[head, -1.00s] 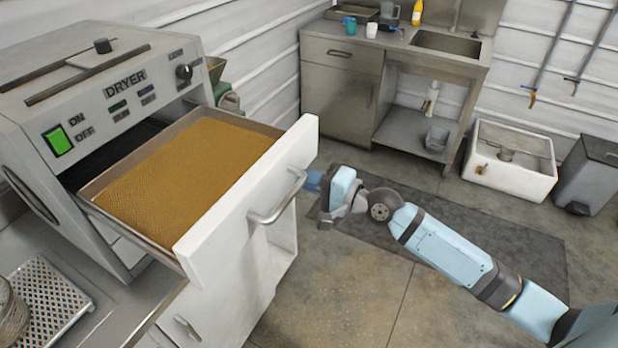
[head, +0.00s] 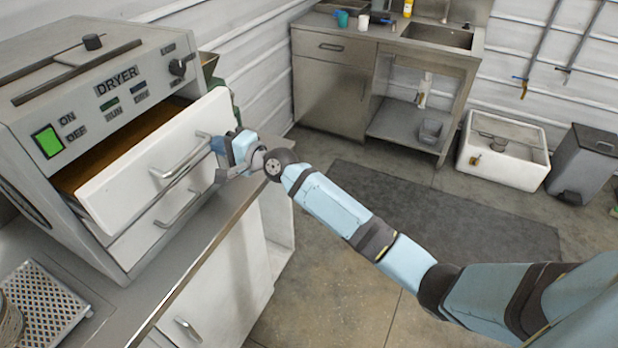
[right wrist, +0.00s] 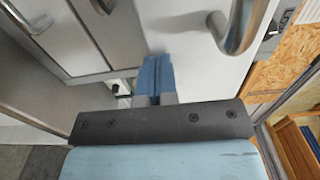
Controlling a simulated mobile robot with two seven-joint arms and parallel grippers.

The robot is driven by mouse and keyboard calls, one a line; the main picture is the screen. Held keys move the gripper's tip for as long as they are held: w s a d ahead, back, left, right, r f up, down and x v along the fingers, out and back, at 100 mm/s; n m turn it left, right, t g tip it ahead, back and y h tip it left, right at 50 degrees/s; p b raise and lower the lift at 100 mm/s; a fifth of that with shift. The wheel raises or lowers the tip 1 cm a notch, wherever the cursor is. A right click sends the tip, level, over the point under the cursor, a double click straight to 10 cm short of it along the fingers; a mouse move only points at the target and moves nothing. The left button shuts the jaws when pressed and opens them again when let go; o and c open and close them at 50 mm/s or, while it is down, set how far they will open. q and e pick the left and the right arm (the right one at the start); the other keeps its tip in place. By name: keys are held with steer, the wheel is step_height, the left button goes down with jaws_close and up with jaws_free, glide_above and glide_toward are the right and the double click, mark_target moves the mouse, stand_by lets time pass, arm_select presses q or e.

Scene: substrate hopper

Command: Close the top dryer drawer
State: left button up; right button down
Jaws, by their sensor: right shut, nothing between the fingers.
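The grey dryer (head: 100,85) stands on the counter at the left. Its top drawer (head: 140,180) has a white front with a metal handle (head: 182,158) and stands partly open, with a narrow gap showing the brown contents (head: 130,150) behind the front. My right gripper (head: 219,145) is shut and empty, at the right part of the drawer front by the handle's right end. In the right wrist view its blue fingertips (right wrist: 155,72) are together against or very near the white front, beside the handle (right wrist: 240,25). My left gripper is not in view.
A lower dryer drawer (head: 165,220) is shut below. A perforated metal tray (head: 45,305) lies on the counter at the front left. A sink cabinet (head: 335,85), a white basin (head: 503,150) and a grey bin (head: 585,165) stand farther back. The floor between is clear.

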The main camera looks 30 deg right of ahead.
steer(key=b+x, duration=0.3)
steer(key=x, duration=0.6)
steer(key=shift+w+a+f, duration=0.1)
steer(key=shift+a+f, duration=0.05)
steer(key=shift+w+a+b, duration=0.2)
steer(key=shift+w+b, duration=0.1)
steer(key=shift+w, duration=0.1)
steer(key=shift+r, duration=0.4)
steer(key=shift+r, duration=0.15)
